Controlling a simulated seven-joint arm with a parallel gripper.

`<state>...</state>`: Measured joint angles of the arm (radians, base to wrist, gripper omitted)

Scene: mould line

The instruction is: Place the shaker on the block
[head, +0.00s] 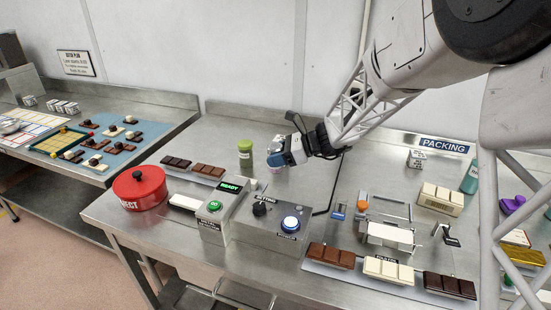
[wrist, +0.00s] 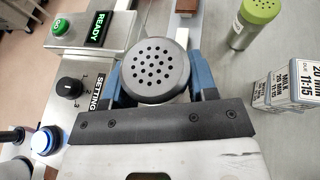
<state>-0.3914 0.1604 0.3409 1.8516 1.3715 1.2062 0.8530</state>
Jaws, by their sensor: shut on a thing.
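My gripper (head: 284,152) is shut on a shaker with a grey, perforated round lid (wrist: 155,72). In the wrist view, the blue fingers of my gripper (wrist: 157,85) stand on both sides of it. In the head view a pale blue shape shows at my gripper's fingertips, too small to make out. A second shaker with a green lid (head: 246,152) stands on the bench to the left of my gripper; it also shows at the upper right of the wrist view (wrist: 252,22).
A grey box with a green button (head: 213,208) and a control box with a lit blue button (head: 290,223) stand in front of my gripper. A red pot (head: 139,188) is at left. Chocolate bars (head: 387,270) lie along the front right. Another labelled white cube (head: 416,158) stands at right.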

